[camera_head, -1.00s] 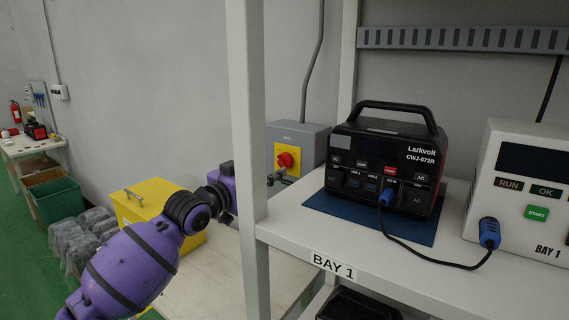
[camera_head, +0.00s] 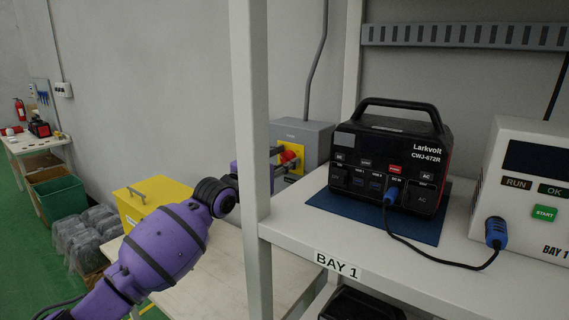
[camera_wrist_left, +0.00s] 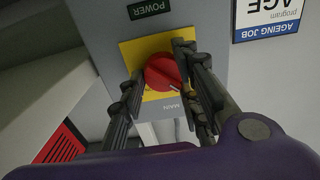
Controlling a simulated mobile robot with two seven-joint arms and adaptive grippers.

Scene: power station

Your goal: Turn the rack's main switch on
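The rack's main switch is a red rotary knob (camera_head: 288,156) on a yellow plate, on a grey box (camera_head: 314,138) behind the rack post. In the left wrist view the red knob (camera_wrist_left: 164,72) sits on the yellow plate (camera_wrist_left: 133,50), between "POWER" and "MAIN" labels. A pale mark on the knob points to the lower right. My left gripper (camera_wrist_left: 157,75) is open, its fingers on either side of the knob. The right finger is close against the knob's edge; contact is unclear. A gap shows at the left finger. My right gripper is not in view.
The white rack post (camera_head: 252,120) stands in front of my left wrist. A black power unit (camera_head: 385,150) sits on the shelf, cabled to a white tester (camera_head: 525,190).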

